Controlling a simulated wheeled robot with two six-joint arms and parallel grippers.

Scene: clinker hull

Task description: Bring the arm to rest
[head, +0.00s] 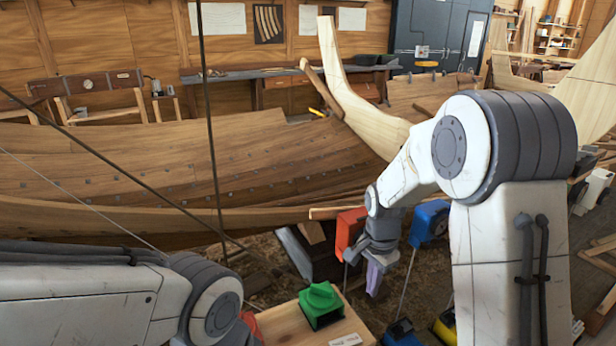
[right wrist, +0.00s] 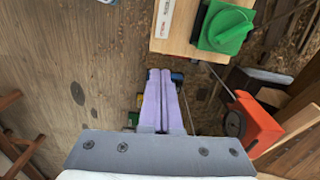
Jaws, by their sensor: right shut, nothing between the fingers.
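My right arm comes in from the right in the head view, bent down at its big grey joint. Its right gripper (head: 373,288) hangs with purple fingers pointing down, in front of the hull and right of a green block-like object (head: 321,306). In the right wrist view the two purple fingers of the gripper (right wrist: 160,74) lie side by side, shut with nothing between them. My left arm shows at the lower left of the head view, but its gripper is out of view.
The green object stands on a wooden top (head: 290,322), which also shows in the right wrist view (right wrist: 188,30). A red device (head: 350,232) and a blue device (head: 431,222) are close to the right gripper. The planked hull (head: 150,165) fills the left and middle.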

